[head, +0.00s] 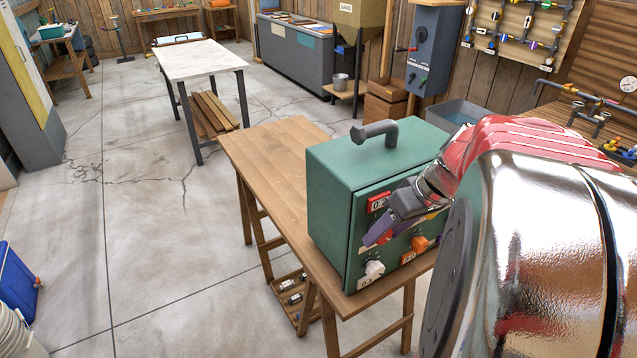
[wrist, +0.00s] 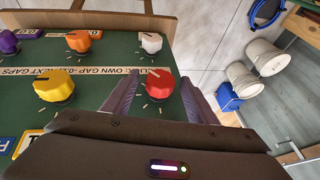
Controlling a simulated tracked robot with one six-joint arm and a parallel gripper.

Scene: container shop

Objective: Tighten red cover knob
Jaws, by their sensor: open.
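The red knob (wrist: 160,84) sits on the green panel (wrist: 110,47) in the wrist view, with tick marks around it. My gripper (wrist: 154,78) is open, with one finger on each side of the red knob. I cannot tell whether either finger touches it. In the head view the green box (head: 335,195) stands on a wooden table, and my gripper (head: 390,228) is at its front face. The red knob cannot be made out there behind my arm.
A yellow knob (wrist: 54,87), an orange knob (wrist: 78,41) and a white knob (wrist: 151,42) are close by on the same panel. A purple knob (wrist: 9,42) is farther left. The wooden table (head: 265,155) has bare room left of the box.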

